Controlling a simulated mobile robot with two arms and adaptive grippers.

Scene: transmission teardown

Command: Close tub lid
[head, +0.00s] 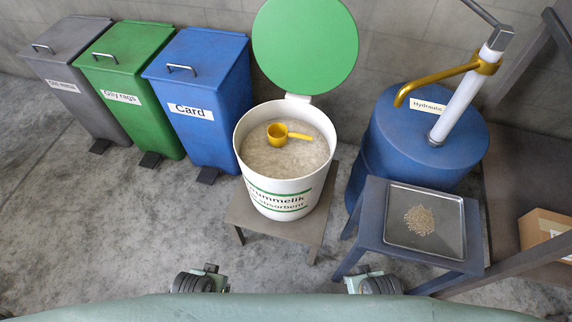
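The white tub (284,181) stands open on a low brown stand, filled with pale granules. Its round green lid (305,45) is raised upright behind the rim, joined by a white hinge (298,98) at the back. A yellow scoop (279,134) lies on the granules inside the tub, below the rim, with its handle to the right. My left gripper (208,279) and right gripper (364,280) show only in part at the bottom edge, low in front of the tub and apart from it. Their fingers are too small and hidden to tell whether they are open.
A blue drum (412,150) with a hand pump stands right of the tub. A blue-grey stool (365,232) holds a metal tray (455,247) with spilled granules. Grey, green and blue bins (215,85) stand left. A cardboard box (545,228) is far right. Floor at left is clear.

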